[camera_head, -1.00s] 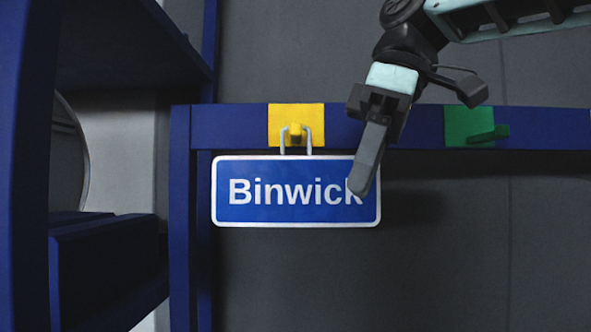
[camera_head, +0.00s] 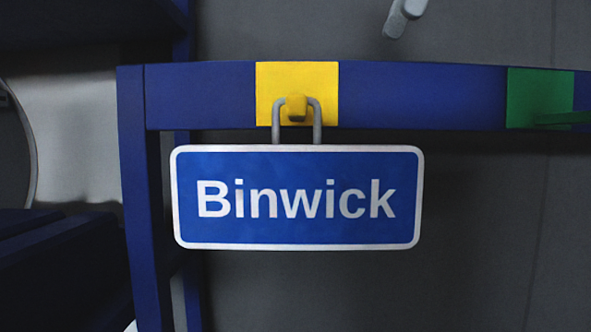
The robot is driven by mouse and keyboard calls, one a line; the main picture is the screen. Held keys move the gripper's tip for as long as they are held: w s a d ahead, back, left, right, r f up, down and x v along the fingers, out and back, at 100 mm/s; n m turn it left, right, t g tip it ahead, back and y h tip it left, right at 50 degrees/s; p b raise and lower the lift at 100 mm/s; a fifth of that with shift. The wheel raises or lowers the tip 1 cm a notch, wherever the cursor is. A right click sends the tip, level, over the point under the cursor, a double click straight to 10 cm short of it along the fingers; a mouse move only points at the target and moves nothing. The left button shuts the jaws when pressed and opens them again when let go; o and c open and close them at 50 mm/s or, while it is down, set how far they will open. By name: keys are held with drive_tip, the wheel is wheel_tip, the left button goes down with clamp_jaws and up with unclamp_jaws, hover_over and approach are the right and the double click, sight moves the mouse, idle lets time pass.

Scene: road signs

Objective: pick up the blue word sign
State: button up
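The blue word sign (camera_head: 297,232) has a white rim and reads "Binwick". It hangs upright by a grey metal loop (camera_head: 317,124) from a yellow hook (camera_head: 296,107) on a blue rail. Only a small pale grey piece (camera_head: 405,14) shows at the top edge, right of centre. It looks like the tip of my gripper, above the rail and apart from the sign. The rest of my gripper is out of view, so its opening cannot be seen. Nothing touches the sign except the hook.
The yellow plate (camera_head: 326,78) is fixed on the blue rail (camera_head: 430,95). A green plate (camera_head: 539,90) with a green hook stands further right, with no sign seen on it. A blue post (camera_head: 145,220) stands left of the sign. The space below the sign looks clear.

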drive_tip(key=b, duration=0.4)
approach(341, 153)
drive_tip(key=x, duration=0.4)
drive_tip(key=shift+w+d+f, duration=0.2)
drive_tip(key=shift+w+f, duration=0.15)
drive_tip(key=shift+x, duration=3.1)
drive_tip(key=shift+c, duration=0.3)
drive_tip(key=shift+r, duration=0.1)
clamp_jaws()
